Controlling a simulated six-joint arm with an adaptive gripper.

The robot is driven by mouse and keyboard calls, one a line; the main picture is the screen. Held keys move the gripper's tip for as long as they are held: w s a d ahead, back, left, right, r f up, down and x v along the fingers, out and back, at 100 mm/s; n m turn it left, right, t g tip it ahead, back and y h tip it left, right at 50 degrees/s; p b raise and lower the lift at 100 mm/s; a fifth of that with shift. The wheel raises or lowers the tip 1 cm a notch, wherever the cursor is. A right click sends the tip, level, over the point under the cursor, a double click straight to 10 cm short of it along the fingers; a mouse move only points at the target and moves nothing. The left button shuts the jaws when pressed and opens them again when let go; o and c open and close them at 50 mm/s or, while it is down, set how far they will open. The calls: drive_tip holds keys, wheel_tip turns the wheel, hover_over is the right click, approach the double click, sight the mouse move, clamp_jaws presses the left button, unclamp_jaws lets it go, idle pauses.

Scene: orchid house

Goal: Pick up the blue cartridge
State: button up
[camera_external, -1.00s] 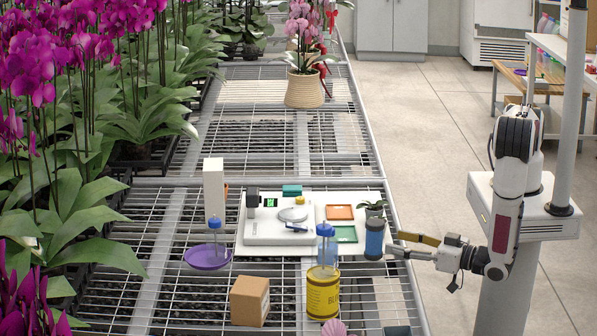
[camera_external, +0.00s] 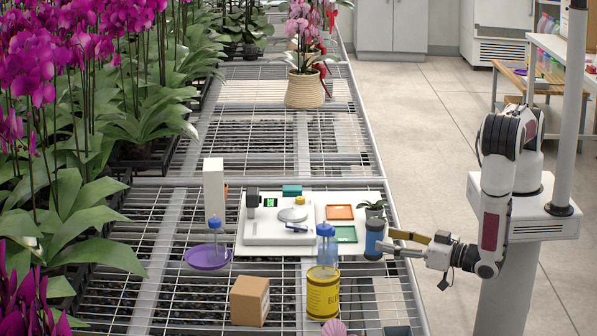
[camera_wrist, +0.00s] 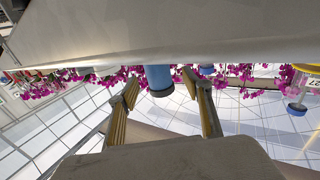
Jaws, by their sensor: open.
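The blue cartridge (camera_external: 374,239) is an upright blue cylinder with darker ends, standing near the right edge of the mesh bench. In the wrist view the blue cartridge (camera_wrist: 158,80) appears beyond the fingertips and between them, partly cut off by the pale surface above. My gripper (camera_external: 388,241) is open and empty, reaching in from the right with its fingertips close to the cartridge's side. Its two yellowish fingers (camera_wrist: 162,88) are spread apart in the wrist view. Whether a fingertip touches the cartridge cannot be told.
A potted plant (camera_external: 374,210) stands just behind the cartridge. A white board with a scale (camera_external: 278,225) and coloured trays lies to the left. A yellow can (camera_external: 322,292), a clear blue-capped bottle (camera_external: 326,245) and a cardboard box (camera_external: 250,300) stand nearby.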

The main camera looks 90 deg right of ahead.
sight(382, 236)
drive_tip(key=shift+r+x, duration=0.1)
drive_tip(key=shift+x, duration=0.7)
drive_tip(key=shift+r+x, duration=0.15)
drive_tip(key=shift+x, duration=1.6)
drive_tip(key=shift+s+d, duration=0.1)
drive_tip(key=shift+d, duration=0.05)
drive_tip(key=c, duration=1.2)
